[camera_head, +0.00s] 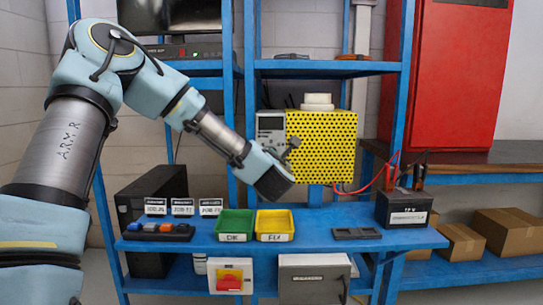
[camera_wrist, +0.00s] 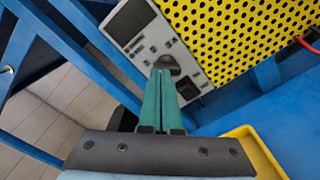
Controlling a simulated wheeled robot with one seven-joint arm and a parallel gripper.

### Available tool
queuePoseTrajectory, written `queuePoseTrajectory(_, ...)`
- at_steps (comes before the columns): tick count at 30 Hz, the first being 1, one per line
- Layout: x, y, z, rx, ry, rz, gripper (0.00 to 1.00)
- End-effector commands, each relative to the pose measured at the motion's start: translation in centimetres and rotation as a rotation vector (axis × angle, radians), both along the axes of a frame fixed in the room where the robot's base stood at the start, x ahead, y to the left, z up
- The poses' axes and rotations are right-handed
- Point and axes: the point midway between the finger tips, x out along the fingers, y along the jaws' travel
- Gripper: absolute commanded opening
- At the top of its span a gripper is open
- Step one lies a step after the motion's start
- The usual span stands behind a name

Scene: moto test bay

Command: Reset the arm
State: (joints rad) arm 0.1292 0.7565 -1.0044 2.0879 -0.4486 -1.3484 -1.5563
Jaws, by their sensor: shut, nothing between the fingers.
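My arm reaches in from the left in the head view, bent at the elbow, with its wrist above the blue bench shelf. My gripper (camera_wrist: 163,95) shows in the wrist view as two green fingers pressed together, shut and empty. In the head view the fingers are hard to make out near the wrist. The fingers point towards a grey instrument panel (camera_wrist: 150,38) beside a yellow perforated box (camera_wrist: 245,30). I cannot tell whether the fingertips touch the panel. The yellow box also shows in the head view (camera_head: 322,148).
Below my wrist, a green tray (camera_head: 235,224) and a yellow tray (camera_head: 275,225) stand on the blue shelf (camera_head: 315,243). A dark block with small coloured parts (camera_head: 158,231) is left, a battery-like box (camera_head: 404,208) right. Blue uprights (camera_head: 249,100) stand close to my arm.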

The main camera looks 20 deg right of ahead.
Motion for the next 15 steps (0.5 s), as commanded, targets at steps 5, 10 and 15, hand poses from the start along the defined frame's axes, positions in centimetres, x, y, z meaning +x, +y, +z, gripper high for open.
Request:
queuePoseTrajectory(5, 0.0, 0.0, 0.0, 0.0, 0.0, 0.0, 0.0)
queuePoseTrajectory(10, 0.0, 0.0, 0.0, 0.016, -0.002, -0.006, 0.0)
queuePoseTrajectory(15, 0.0, 1.0, -1.2, 0.278, -0.047, -0.102, 0.0)
